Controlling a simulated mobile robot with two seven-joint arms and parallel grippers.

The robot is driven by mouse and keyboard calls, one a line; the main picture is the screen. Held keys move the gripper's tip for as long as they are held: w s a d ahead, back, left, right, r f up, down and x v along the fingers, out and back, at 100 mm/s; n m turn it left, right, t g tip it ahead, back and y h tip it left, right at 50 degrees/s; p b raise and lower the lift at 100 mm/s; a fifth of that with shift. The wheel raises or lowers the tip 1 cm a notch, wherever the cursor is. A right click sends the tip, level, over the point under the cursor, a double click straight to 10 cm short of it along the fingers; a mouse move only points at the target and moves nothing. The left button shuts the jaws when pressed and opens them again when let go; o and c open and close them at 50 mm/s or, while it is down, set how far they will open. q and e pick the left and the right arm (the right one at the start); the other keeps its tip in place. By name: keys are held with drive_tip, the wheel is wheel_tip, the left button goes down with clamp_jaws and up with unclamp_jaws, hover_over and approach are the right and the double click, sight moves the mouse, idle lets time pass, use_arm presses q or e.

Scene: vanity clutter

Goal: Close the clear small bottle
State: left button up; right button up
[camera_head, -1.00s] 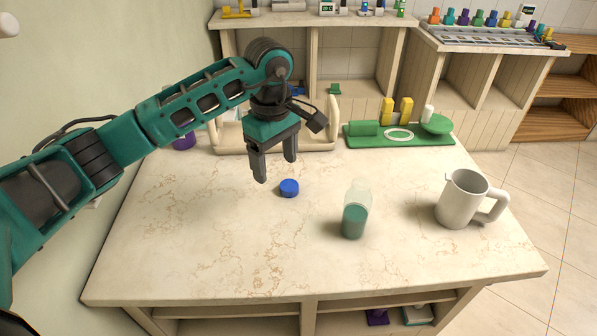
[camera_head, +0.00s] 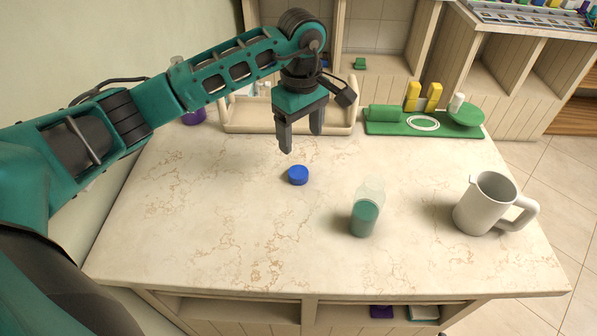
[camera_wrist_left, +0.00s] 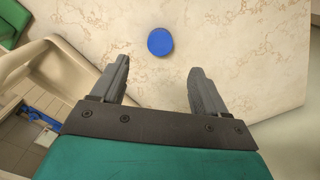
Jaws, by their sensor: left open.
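The clear small bottle (camera_head: 366,208) stands upright on the marble-patterned counter, with teal liquid in its lower part and no cap on its top. A round blue cap (camera_head: 298,175) lies on the counter to the left of the bottle and apart from it. In the left wrist view the blue cap (camera_wrist_left: 160,42) shows beyond the fingertips, between their lines. My left gripper (camera_head: 301,142) is open and empty, pointing down above the counter, a little behind the cap. Its two fingers (camera_wrist_left: 160,78) also show spread in the left wrist view. My right gripper is not in view.
A white mug (camera_head: 487,204) stands right of the bottle. A green tray (camera_head: 400,128) with yellow pieces and a white ring lies at the back right. A beige tray (camera_head: 240,120) sits behind my gripper. The counter's front left is clear.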

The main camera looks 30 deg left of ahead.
use_arm(q)
hover_over(299, 172)
drive_tip(key=f, duration=0.5)
drive_tip(key=shift+d+f, duration=0.2)
drive_tip(key=shift+f, duration=0.15)
drive_tip(key=shift+a+f, duration=0.2)
drive_tip(key=shift+f, duration=2.45)
drive_tip(key=c, duration=1.1)
drive_tip(key=shift+c, duration=0.2)
drive_tip(key=shift+r, duration=0.1)
